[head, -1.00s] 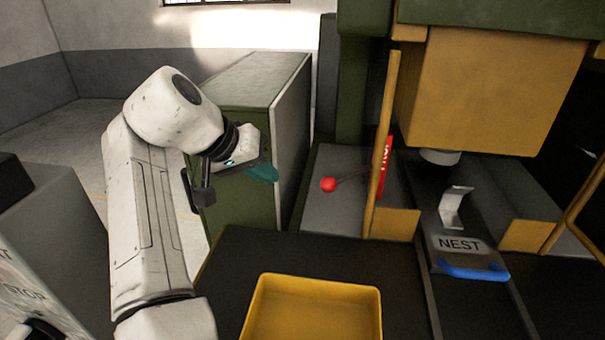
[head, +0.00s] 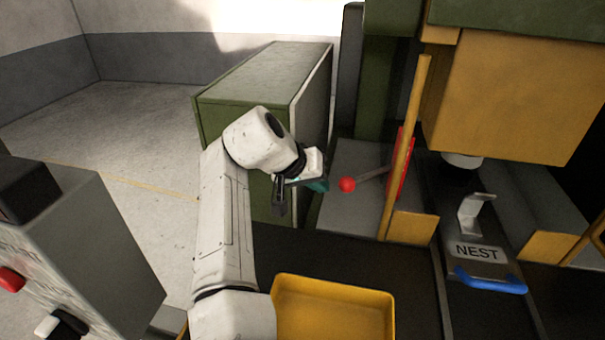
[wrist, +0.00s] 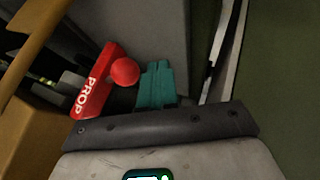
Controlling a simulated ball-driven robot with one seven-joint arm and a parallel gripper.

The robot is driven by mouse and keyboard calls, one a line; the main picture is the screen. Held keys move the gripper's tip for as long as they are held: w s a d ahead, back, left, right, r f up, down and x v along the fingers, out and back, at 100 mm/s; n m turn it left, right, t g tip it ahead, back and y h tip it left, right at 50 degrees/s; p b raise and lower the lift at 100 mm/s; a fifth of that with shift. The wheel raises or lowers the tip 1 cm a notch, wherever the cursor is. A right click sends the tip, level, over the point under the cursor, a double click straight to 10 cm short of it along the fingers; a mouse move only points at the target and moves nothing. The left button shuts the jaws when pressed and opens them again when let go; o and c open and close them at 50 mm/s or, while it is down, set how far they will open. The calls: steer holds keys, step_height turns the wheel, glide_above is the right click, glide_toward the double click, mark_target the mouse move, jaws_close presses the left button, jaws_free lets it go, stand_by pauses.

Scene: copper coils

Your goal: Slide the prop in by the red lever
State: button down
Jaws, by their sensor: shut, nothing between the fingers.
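The red lever ends in a red ball knob (head: 347,184) on a thin rod that runs right to a red plate (head: 402,165) behind a yellow post. In the wrist view the plate (wrist: 97,83) reads PROP, and the knob (wrist: 124,71) stands beside my gripper's teal fingers. My gripper (head: 318,185) is shut and empty, just left of the knob in the head view. In the wrist view its fingertips (wrist: 157,68) are right of the knob. A small gap seems to show between them; I cannot tell the depth. The prop itself is not clearly identifiable.
A yellow tray (head: 335,282) lies in front on the dark bench. A slide marked NEST (head: 478,252) with a blue handle (head: 490,281) and a bent metal piece (head: 474,212) sits under the yellow press block (head: 500,100). A green cabinet (head: 250,85) stands behind my arm.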

mark_target(351, 186)
steer(key=shift+s+d+r, duration=0.1)
steer(key=shift+d, duration=0.65)
steer(key=shift+d, duration=0.1)
steer(key=d, duration=0.1)
steer(key=s+d+p, duration=0.1)
steer(key=d, duration=0.1)
steer(key=d+p, duration=0.1)
steer(key=shift+s+d+r, duration=0.15)
steer(key=shift+s+d, duration=0.25)
steer(key=shift+d, duration=0.25)
